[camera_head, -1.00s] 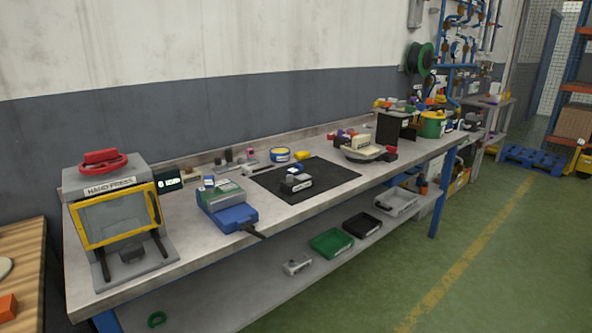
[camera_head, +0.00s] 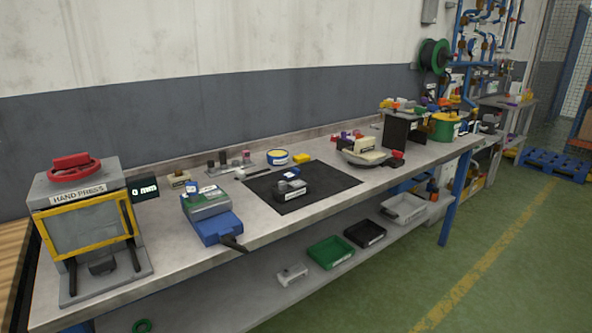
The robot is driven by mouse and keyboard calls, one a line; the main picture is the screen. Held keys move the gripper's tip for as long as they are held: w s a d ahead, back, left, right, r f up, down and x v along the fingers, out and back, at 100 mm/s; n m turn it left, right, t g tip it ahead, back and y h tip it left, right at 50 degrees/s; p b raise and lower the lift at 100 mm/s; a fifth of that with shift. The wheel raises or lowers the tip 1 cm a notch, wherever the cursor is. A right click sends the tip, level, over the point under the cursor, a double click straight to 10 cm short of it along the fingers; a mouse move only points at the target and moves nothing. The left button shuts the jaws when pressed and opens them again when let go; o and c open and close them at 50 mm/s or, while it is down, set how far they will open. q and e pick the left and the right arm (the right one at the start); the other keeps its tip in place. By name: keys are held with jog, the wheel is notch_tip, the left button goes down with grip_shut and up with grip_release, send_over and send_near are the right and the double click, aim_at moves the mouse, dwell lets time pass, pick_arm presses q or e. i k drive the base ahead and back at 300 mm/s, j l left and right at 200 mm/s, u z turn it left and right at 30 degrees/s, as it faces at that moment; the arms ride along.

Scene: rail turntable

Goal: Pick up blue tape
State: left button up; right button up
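Neither of my grippers is in view, and nothing is seen touching this item.
A hand press (camera_head: 88,225) stands at the bench's left end, with a blue and green device (camera_head: 211,214) to its right. A black mat (camera_head: 330,179) holds a grey device (camera_head: 291,187). A green tray (camera_head: 330,252) is on the lower shelf. The green floor in front is open.

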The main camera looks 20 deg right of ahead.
aim_at(294, 172)
jog(key=i+l+u, duration=0.1)
jog(key=l, duration=0.35)
jog(key=i+l, duration=0.2)
jog(key=l, duration=0.25)
jog(key=i+l+u, duration=0.15)
jog(key=l, duration=0.35)
jog(key=i+l+u, duration=0.1)
jog(key=l, duration=0.35)
jog(key=i+l, duration=0.1)
jog(key=l, duration=0.4)
jog(key=i+l+u, duration=0.15)
jog(key=l, duration=0.35)
